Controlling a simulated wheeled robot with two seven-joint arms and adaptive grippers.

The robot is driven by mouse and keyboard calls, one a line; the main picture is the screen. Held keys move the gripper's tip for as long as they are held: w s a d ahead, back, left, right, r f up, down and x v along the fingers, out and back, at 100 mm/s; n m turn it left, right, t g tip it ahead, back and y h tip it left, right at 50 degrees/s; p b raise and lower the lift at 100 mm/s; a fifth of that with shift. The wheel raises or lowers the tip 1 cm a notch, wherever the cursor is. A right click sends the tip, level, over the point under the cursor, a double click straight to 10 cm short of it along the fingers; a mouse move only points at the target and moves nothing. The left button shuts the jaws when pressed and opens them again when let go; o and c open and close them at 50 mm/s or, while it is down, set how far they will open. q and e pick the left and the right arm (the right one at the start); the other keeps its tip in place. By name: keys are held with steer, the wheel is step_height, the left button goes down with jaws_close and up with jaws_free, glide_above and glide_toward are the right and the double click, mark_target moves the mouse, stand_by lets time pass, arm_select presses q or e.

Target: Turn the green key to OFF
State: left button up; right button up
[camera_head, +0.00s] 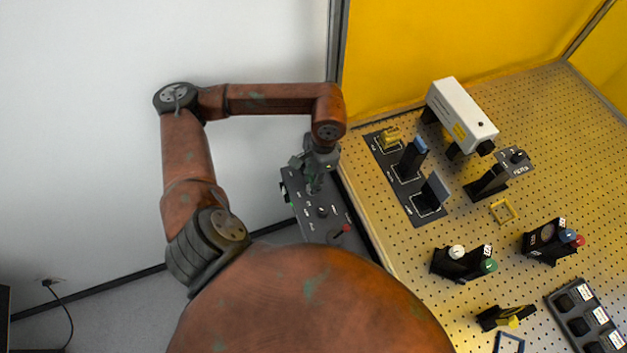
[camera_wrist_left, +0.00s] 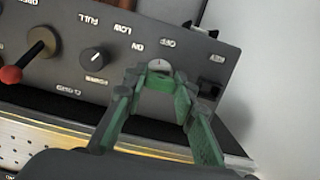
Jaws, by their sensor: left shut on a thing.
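A grey control panel (camera_head: 333,218) stands left of the pegboard table. It also fills much of the left wrist view (camera_wrist_left: 205,68), with ON and OFF labels around a silver key switch (camera_wrist_left: 160,65). My left gripper (camera_head: 315,178) reaches down to the panel's upper part. In the left wrist view its two fingers (camera_wrist_left: 160,88) are shut at the switch, on the green key (camera_wrist_left: 160,80). The key is mostly covered and hard to tell from the green on the fingers, so its exact angle cannot be read. My right gripper is not in view.
Beside the switch are a black power knob (camera_wrist_left: 93,60) marked LOW and FULL and a red-tipped lever (camera_wrist_left: 38,48). The pegboard table (camera_head: 395,250) at right carries a white laser box (camera_head: 461,115) and several optical mounts. A yellow wall (camera_head: 440,45) stands behind.

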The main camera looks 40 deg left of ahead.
mark_target(311, 180)
arm_select(q)
steer(key=shift+f+m+b, duration=0.15)
steer(key=shift+m+b, duration=0.4)
steer(key=shift+m, duration=0.05)
steer(key=o, duration=1.2)
steer(key=shift+c, duration=0.2)
steer(key=shift+r, duration=0.3)
steer(key=shift+r+p, duration=0.55)
steer(key=shift+r, duration=1.3)
steer(key=shift+r+p, duration=0.45)
steer(key=shift+r, duration=1.05)
